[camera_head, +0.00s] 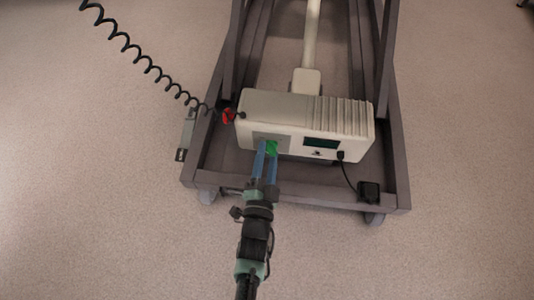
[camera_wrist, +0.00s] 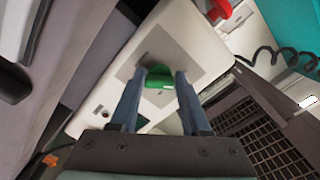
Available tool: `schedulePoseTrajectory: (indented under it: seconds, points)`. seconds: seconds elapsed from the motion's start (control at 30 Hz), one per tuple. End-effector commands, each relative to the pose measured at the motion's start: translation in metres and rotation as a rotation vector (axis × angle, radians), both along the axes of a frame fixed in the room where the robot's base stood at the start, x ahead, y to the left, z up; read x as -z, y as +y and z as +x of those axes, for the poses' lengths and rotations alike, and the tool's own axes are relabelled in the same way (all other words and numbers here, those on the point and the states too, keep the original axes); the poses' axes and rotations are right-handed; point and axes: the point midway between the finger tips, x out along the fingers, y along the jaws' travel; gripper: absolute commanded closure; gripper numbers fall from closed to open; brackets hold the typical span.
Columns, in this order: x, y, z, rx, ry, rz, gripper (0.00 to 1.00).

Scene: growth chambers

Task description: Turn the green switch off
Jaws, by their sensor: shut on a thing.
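The green switch (camera_head: 271,147) is on the front face of a cream-coloured control box (camera_head: 280,107), left of a dark display. It also shows in the wrist view (camera_wrist: 158,82), on a grey panel between my two blue fingers. My gripper (camera_head: 265,153) reaches the box from the front, and its fingertips are shut on the sides of the green switch. In the wrist view my gripper (camera_wrist: 160,78) hides part of the panel. Whether the switch is on or off cannot be told.
The box rests on a grey wheeled frame (camera_head: 398,160). A red button (camera_head: 229,116) is at the box's left end, near a coiled black cable (camera_head: 146,62). A black cord runs from the box's front to a small black block (camera_head: 369,192). The floor around is clear.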

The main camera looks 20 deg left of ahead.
Motion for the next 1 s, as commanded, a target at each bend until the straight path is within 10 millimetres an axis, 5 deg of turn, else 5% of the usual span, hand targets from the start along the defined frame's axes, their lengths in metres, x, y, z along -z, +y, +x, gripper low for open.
schedulePoseTrajectory:
  seconds: [0.87,0.9,1.0]
  points:
    - [0.0005,-0.0015,-0.0001,0.002,-0.042,-0.143,1.0]
    - [0.0005,-0.0015,-0.0001,0.002,-0.042,-0.143,0.46]
    - [0.0005,-0.0013,0.0,0.002,-0.041,-0.142,0.28]
